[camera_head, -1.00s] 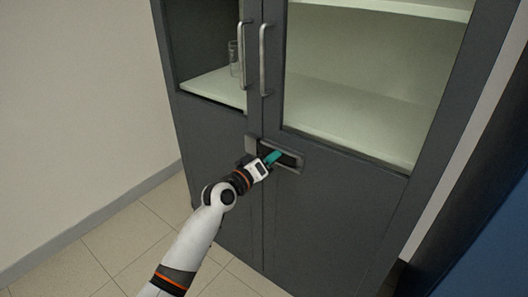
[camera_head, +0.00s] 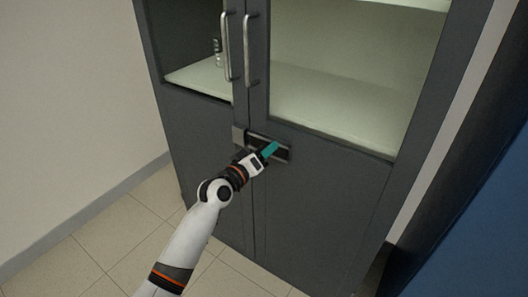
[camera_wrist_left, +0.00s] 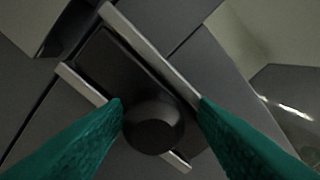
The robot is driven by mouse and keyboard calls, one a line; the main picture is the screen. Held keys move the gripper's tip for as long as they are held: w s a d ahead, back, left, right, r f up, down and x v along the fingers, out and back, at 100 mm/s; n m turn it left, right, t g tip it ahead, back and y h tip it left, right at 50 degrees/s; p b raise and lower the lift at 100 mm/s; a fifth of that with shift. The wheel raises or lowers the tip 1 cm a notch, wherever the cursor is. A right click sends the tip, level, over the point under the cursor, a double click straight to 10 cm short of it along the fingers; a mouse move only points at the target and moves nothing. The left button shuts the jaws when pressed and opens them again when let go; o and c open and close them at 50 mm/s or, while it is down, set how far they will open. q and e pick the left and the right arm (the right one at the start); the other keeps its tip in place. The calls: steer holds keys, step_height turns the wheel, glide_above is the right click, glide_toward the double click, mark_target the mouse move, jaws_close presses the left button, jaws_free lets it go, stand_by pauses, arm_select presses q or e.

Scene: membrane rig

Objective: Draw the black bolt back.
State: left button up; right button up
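The black bolt (camera_wrist_left: 112,68) lies between two pale metal rails on the front of the grey cabinet, across the seam area of its lower doors. Its round black knob (camera_wrist_left: 153,124) stands out near the lower right end in the left wrist view. My left gripper (camera_head: 270,149) is at the bolt, its teal fingers (camera_wrist_left: 160,103) on either side of the knob. The left finger looks close to or touching the knob; a small gap shows at the right finger. In the head view the hand hides the knob. My right gripper is not in view.
A grey catch block (camera_head: 238,137) sits left of the bolt. Two upright door handles (camera_head: 249,50) are above, and glassware (camera_head: 217,50) stands on the shelf behind the left door. A dark blue surface (camera_head: 480,230) is at the right. The floor at left is clear.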

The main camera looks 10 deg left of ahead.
arm_select(q)
steer(key=shift+s+a, duration=0.15)
steer(key=p+v, duration=0.1)
steer(key=v, duration=1)
steer(key=shift+s, duration=0.35)
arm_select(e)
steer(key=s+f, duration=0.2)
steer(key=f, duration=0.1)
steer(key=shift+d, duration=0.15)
arm_select(q)
steer(key=shift+f, duration=0.1)
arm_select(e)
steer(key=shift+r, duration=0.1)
